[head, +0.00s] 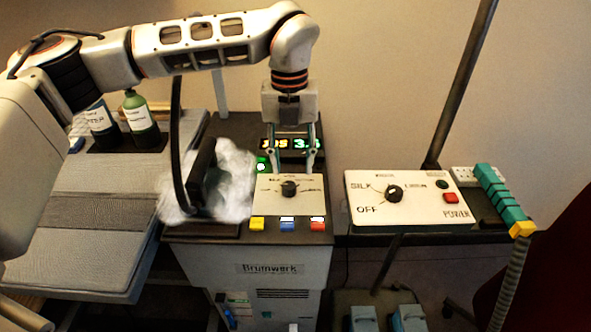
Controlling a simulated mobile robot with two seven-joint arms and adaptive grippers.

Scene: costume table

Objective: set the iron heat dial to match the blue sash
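A white panel (420,206) at the right carries a black dial (394,193) with SILK, OFF and LINEN labels around it; its pointer is too small to read surely. A second black dial (289,188) sits on a cream plate on the machine marked Brumwerk. My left gripper (295,168) points down with its fingers spread apart and empty, at the rear of that second dial; whether it touches the plate I cannot tell. I cannot make out a blue sash. My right gripper is not in view.
Yellow, blue and red buttons (287,224) line the machine's front. White steam-like cloud surrounds a dark upright object (203,172) left of the plate. Bottles (139,118) stand behind the grey board (75,210). A teal handle (499,196) with a hose lies right of the panel.

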